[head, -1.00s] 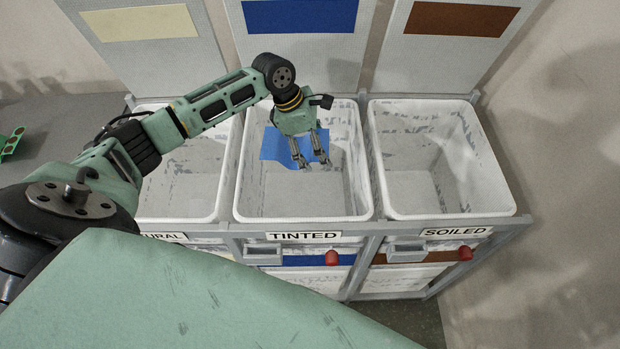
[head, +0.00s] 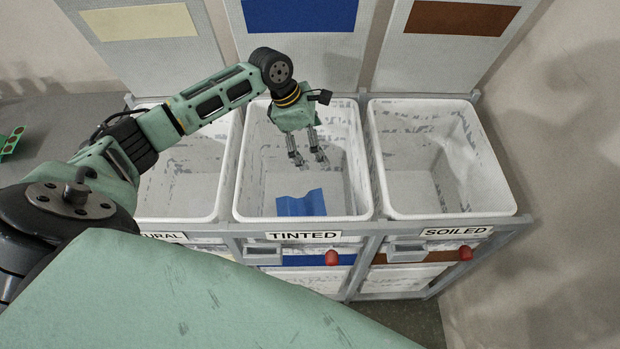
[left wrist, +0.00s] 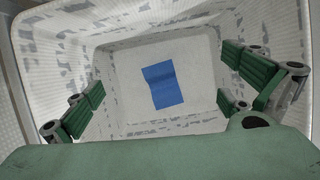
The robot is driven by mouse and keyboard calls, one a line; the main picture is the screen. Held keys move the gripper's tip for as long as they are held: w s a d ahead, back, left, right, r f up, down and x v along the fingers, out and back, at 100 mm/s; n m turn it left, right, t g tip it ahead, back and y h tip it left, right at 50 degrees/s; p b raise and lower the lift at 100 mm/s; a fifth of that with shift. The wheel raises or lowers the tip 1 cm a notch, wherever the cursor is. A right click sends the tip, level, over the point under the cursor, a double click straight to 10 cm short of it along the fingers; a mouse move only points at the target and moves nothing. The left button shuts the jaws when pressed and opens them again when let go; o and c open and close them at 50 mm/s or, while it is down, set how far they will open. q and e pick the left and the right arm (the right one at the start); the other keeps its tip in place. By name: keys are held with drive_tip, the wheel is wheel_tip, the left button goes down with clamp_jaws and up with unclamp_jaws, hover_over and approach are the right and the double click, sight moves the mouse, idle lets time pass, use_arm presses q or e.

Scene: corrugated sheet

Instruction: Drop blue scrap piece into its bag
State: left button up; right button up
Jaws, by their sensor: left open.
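The blue scrap piece (head: 301,203) lies inside the middle white bag (head: 241,196), whose front label reads TINTED. In the left wrist view the blue scrap piece (left wrist: 163,86) is in the bag's bottom area, below and apart from my fingers. My left gripper (head: 308,161) is over the middle bag, open and empty, pointing down. In the left wrist view my left gripper's fingers (left wrist: 160,95) are spread wide to either side. My right gripper is not in view.
The SOILED bag (head: 508,205) stands at the right and a third bag (head: 170,217) with a partly hidden label at the left. Panels with a blue patch (head: 299,15), a brown patch and a cream patch rise behind. A grey frame holds the bags.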

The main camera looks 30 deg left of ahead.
use_arm(q)
drive_tip(key=v, duration=1)
drive_tip(key=shift+r, duration=0.4)
drive_tip(key=shift+s+a, duration=0.1)
drive_tip(key=shift+a, duration=0.05)
